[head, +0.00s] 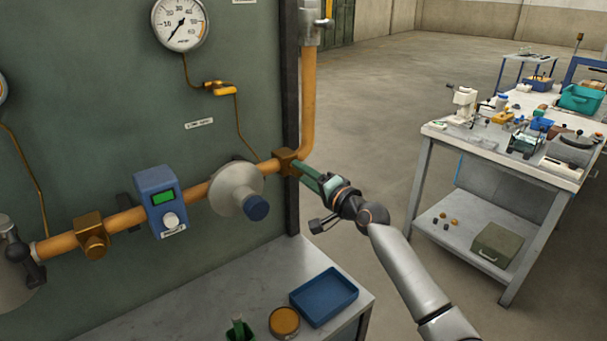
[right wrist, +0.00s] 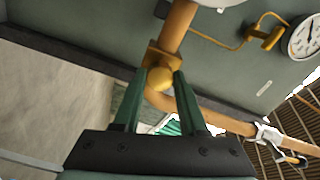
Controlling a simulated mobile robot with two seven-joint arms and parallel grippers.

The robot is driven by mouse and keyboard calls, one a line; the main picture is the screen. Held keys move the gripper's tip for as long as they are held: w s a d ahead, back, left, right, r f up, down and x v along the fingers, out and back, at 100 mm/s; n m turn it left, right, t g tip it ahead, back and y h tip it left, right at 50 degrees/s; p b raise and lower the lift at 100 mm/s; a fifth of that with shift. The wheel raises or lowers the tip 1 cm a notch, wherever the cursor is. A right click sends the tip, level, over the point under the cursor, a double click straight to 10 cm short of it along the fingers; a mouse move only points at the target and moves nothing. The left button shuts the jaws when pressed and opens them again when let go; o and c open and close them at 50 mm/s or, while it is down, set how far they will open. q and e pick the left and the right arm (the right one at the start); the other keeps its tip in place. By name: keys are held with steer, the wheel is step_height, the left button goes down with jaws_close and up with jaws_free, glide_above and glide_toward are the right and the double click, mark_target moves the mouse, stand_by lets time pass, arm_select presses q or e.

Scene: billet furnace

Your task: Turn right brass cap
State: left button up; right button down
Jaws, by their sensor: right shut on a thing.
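The right brass cap (right wrist: 160,79) is a round brass knob on a square brass fitting on the orange pipe. In the head view the brass fitting (head: 287,161) sits by the dark panel edge, and the cap itself is mostly hidden by my fingers. My right gripper (head: 300,168) reaches it from the right with green fingers. In the right wrist view the fingers (right wrist: 163,82) stand on either side of the cap, shut on it. Another brass fitting (head: 93,236) sits further left on the pipe. My left gripper is not in view.
A grey regulator (head: 235,188) with a blue knob and a blue meter box (head: 165,203) sit on the pipe left of the gripper. Below, a shelf holds a blue tray (head: 324,296) and a round tin (head: 285,322). A cluttered workbench (head: 500,150) stands right; open floor lies between.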

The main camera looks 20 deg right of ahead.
steer(key=m, duration=0.5)
steer(key=shift+m, duration=0.3)
stand_by(0.4)
steer(key=shift+c, duration=2.2)
jaws_free()
steer(key=shift+s, duration=0.15)
steer(key=b+v, duration=0.1)
steer(key=v, duration=1.1)
steer(key=shift+s, duration=0.1)
